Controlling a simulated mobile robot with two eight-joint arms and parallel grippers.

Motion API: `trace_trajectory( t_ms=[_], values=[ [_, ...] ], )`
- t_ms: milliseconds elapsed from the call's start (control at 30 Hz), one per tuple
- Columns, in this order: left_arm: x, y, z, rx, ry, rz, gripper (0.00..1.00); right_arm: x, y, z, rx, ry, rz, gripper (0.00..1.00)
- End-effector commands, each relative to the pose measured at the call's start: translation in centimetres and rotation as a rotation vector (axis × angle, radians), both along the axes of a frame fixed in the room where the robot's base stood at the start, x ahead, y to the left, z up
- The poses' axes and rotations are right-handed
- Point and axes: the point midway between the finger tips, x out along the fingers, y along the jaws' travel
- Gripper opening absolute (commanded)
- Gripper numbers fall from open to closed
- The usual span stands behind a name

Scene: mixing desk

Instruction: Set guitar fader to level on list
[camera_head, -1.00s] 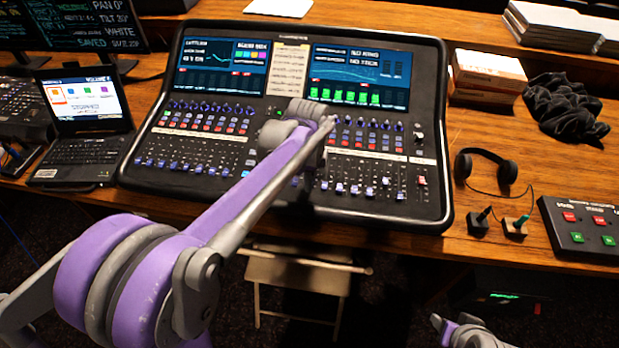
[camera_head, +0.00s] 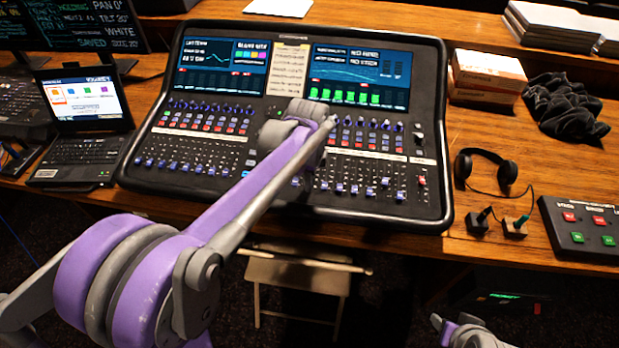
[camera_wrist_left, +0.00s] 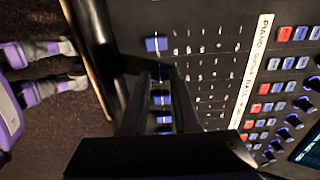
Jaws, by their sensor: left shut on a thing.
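The mixing desk (camera_head: 432,200) has a row of fader caps (camera_head: 369,192) along its lower right part. A paper list (camera_head: 289,68) lies between its two screens; its writing is too small to read. My left gripper (camera_wrist_left: 158,73) is shut on a fader cap in the left wrist view, and the fingers partly hide it. In the head view my forearm covers this gripper. Another blue fader cap (camera_wrist_left: 156,44) stands beyond the fingertips. The label strip (camera_wrist_left: 258,60) reads PIANO at one end; I cannot read a guitar label. My right gripper (camera_head: 455,322) hangs empty, fingers apart, below the desk edge.
A laptop (camera_head: 80,125) stands left of the desk. Headphones (camera_head: 487,165), a black cloth (camera_head: 563,108), boxes (camera_head: 487,72) and a button box (camera_head: 580,225) lie to the right. A folding chair (camera_head: 298,272) is in front below the edge.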

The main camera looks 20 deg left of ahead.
Motion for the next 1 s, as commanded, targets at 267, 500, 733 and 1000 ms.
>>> trace_trajectory(
  t_ms=[267,500,733,1000],
  values=[
    [0.0,0.0,0.0,0.0,0.0,0.0,0.0,0.0,0.0,0.0,0.0,0.0,0.0,0.5],
    [2.5,0.6,0.3,0.0,0.0,0.001,0.0,0.1,0.0,0.3,0.0,-0.002,0.0,0.5],
    [3.7,1.0,0.4,0.0,0.0,0.0,0.0,0.1,0.0,0.4,0.0,-0.002,0.0,0.5],
    [3.7,0.9,0.4,0.0,0.0,0.0,0.5,0.1,0.0,0.4,0.0,-0.002,0.0,0.5]
  ],
)
